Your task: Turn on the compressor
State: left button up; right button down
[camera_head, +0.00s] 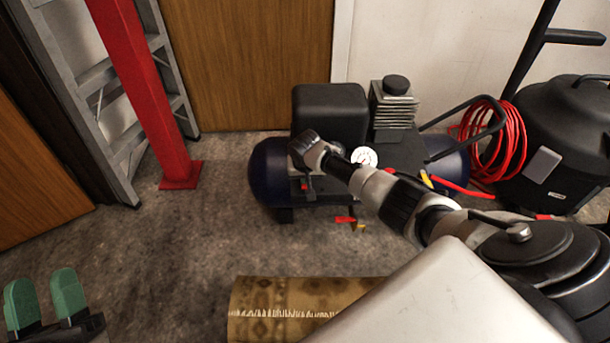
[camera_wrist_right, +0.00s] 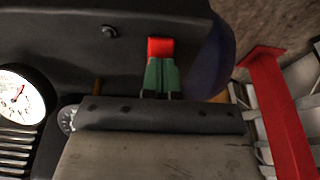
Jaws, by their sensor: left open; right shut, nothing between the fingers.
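The compressor stands on the floor at centre in the head view, with a dark blue tank (camera_head: 269,172) and a black motor cover (camera_head: 330,112). A white round gauge (camera_head: 364,157) is on it; it also shows in the wrist view (camera_wrist_right: 20,97). A red switch (camera_wrist_right: 160,47) shows on the compressor's dark panel in the wrist view. My right gripper (camera_wrist_right: 161,72) is shut and empty, its green fingertips right at the red switch; I cannot tell whether they touch it. My left gripper (camera_head: 45,303) is open and empty at the lower left, far from the compressor.
A rolled patterned rug (camera_head: 270,310) lies in front. A red post (camera_head: 155,100) and a metal ladder (camera_head: 110,80) stand left. A coiled red hose (camera_head: 495,140) and a black vacuum-like machine (camera_head: 560,140) are right. The floor between post and rug is clear.

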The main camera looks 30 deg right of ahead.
aim_at(305, 187)
dwell(0.3)
